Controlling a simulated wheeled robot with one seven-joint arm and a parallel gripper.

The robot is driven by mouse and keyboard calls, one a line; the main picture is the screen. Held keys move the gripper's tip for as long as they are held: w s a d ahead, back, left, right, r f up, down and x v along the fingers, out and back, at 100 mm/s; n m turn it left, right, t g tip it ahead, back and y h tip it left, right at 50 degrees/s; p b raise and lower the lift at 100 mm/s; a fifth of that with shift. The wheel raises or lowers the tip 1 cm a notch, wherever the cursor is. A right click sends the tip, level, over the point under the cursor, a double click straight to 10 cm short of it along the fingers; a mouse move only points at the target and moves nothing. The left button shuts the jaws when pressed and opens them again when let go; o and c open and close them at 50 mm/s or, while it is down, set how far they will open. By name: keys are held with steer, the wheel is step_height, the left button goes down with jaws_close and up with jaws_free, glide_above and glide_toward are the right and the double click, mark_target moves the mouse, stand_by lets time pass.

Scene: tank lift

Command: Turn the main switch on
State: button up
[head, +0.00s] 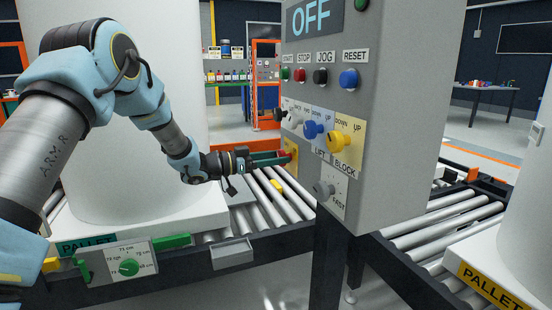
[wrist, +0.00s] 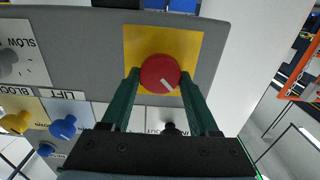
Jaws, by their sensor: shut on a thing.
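The main switch is a round red knob (wrist: 160,73) on a yellow plate (wrist: 137,40) on the grey control box (head: 378,110). A short white mark on the knob lies slanted in the wrist view. My gripper (wrist: 160,84) has its two green fingers shut on the knob, one on each side. In the head view my gripper (head: 284,158) reaches the yellow plate (head: 292,148) on the box's narrow left side, and the knob is mostly hidden by the fingers. The display (head: 313,15) at the top of the box reads OFF.
The box front carries buttons including a blue one (head: 348,79), blue and yellow selector knobs (head: 339,141), and a grey knob (head: 323,188). Roller conveyors (head: 265,200) run below. A white tank (head: 140,190) stands on the left, close behind my arm.

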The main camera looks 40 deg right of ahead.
steer(key=shift+f+m, duration=0.1)
steer(key=shift+m, duration=0.2)
steer(key=m+b, duration=0.5)
steer(key=b, duration=0.1)
steer(key=m+b, duration=1.2)
steer(key=b, duration=0.1)
steer(key=shift+s+a+f, duration=0.15)
steer(key=shift+s+f, duration=0.1)
steer(key=shift+f, duration=0.1)
steer(key=shift+r+m, duration=0.1)
steer(key=shift+m, duration=0.2)
steer(key=o, duration=1.4)
steer(key=shift+r, duration=0.1)
